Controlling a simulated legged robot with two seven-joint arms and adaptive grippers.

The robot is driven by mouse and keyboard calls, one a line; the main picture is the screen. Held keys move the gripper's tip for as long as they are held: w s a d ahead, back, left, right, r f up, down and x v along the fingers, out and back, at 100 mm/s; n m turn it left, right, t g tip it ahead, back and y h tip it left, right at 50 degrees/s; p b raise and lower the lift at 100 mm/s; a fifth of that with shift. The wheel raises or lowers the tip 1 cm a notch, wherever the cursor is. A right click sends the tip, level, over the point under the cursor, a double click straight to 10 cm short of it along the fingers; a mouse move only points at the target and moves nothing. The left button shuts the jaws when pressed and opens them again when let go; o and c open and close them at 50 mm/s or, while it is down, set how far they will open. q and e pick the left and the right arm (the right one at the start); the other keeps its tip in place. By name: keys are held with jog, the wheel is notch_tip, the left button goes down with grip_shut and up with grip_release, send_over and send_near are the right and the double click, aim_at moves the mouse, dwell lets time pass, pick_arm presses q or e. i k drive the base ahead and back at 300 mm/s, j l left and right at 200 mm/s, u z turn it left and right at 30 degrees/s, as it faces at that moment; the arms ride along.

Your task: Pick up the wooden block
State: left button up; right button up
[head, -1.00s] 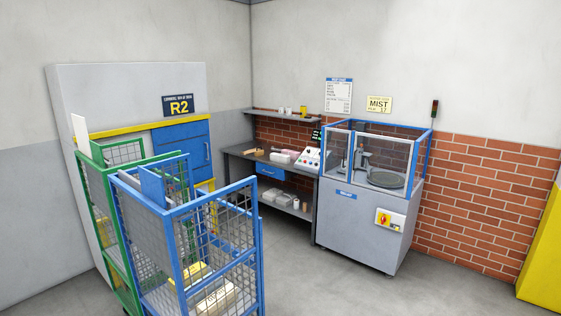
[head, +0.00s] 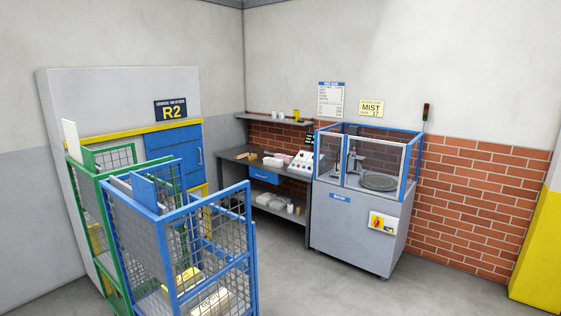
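A small tan piece (head: 252,156), which looks like the wooden block, lies on the left part of the grey workbench top (head: 232,155). It is too small and far off to tell its exact shape. Paler items (head: 274,160) lie to the right of it on the same bench top. Neither of my grippers shows in the head view, and nothing touches the tan piece.
A blue mesh cart (head: 165,226) and a green mesh cart (head: 80,192) stand at the near left, in front of a grey cabinet (head: 100,100). A grey machine with a blue-framed guard (head: 350,228) stands right of the bench. Floor (head: 300,285) in front is clear.

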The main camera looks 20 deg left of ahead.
aim_at(251, 157)
jog(key=i+l+z, duration=0.15)
jog(key=i+l, duration=0.15)
jog(key=i+l+z, duration=0.15)
jog(key=i, duration=0.3)
jog(key=i+l+z, duration=0.15)
jog(key=i+l, duration=0.15)
jog(key=i+u, duration=0.15)
jog(key=i, duration=0.55)
jog(key=i+l+u, duration=0.2)
jog(key=i, duration=0.5)
jog(key=i+l+u, duration=0.15)
jog(key=i, duration=0.55)
jog(key=i+j+u, duration=0.15)
jog(key=i+u, duration=0.45)
jog(key=u, duration=0.15)
jog(key=i+u, duration=0.4)
jog(key=i+l+u, duration=0.1)
jog(key=u, duration=0.25)
jog(key=i+j+u, duration=0.15)
jog(key=i+u, duration=0.2)
jog(key=i, duration=0.4)
jog(key=i+u, duration=0.4)
jog(key=i, duration=0.35)
jog(key=i+z, duration=0.15)
jog(key=i, duration=0.8)
jog(key=i+j+z, duration=0.15)
jog(key=i, duration=0.8)
